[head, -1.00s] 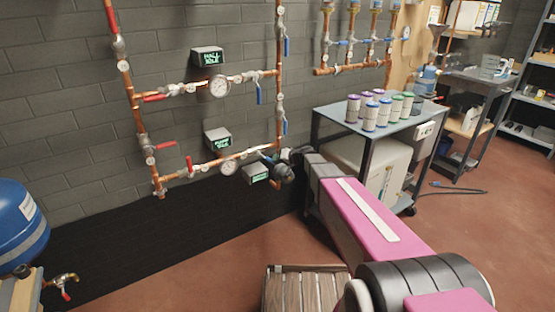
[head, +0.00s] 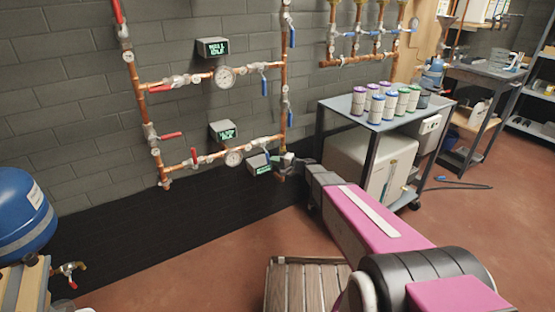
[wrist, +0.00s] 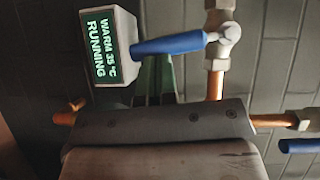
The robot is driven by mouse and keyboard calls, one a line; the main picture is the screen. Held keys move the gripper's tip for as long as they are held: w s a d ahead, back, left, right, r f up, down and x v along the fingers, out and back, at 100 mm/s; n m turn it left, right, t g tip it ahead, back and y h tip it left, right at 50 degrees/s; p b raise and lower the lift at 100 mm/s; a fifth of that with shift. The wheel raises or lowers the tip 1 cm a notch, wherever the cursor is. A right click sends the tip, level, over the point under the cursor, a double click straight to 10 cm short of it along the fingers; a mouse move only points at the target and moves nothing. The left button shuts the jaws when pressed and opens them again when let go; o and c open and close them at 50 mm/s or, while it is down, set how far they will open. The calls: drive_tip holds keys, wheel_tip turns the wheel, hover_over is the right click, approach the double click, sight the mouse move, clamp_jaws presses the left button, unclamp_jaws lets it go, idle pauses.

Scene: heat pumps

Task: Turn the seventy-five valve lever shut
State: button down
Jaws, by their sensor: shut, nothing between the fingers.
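No label reading seventy-five is legible, so I cannot tell for certain which lever bears that name. In the wrist view a blue valve lever (wrist: 168,43) points left from its silver valve body (wrist: 228,38). It passes beside a display box (wrist: 108,48) reading WARM 35 °C RUNNING. A lower blue lever also shows in the head view (head: 266,157), near the lowest display box (head: 259,165). My gripper (head: 286,165) is at the lower right corner of the pipework, close to this lever. It is shut and empty; its fingertips are partly hidden, and contact cannot be told.
Copper pipes (head: 205,164) with gauges and several red and blue levers cover the wall. Another blue lever (wrist: 299,145) is at the wrist view's right edge. A cart (head: 368,118) with canisters stands right of the pipes, and a blue tank (head: 22,215) at left.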

drive_tip(key=shift+s+a+f, duration=0.15)
drive_tip(key=shift+s+a, duration=0.05)
drive_tip(key=shift+a, duration=0.2)
idle(0.5)
drive_tip(key=w+d+f+v, duration=0.1)
drive_tip(key=w+v, duration=0.1)
drive_tip(key=v, duration=1.1)
drive_tip(key=s+d+n+g+h, duration=0.3)
drive_tip(key=s+g+h, duration=0.35)
drive_tip(key=s, duration=0.95)
drive_tip(key=s+d+r+h, duration=0.1)
drive_tip(key=s+d+h, duration=0.8)
drive_tip(key=s, duration=0.3)
drive_tip(key=shift+d+r+n+h, duration=0.2)
drive_tip(key=shift+d+n+h, duration=0.15)
drive_tip(key=shift+d, duration=0.45)
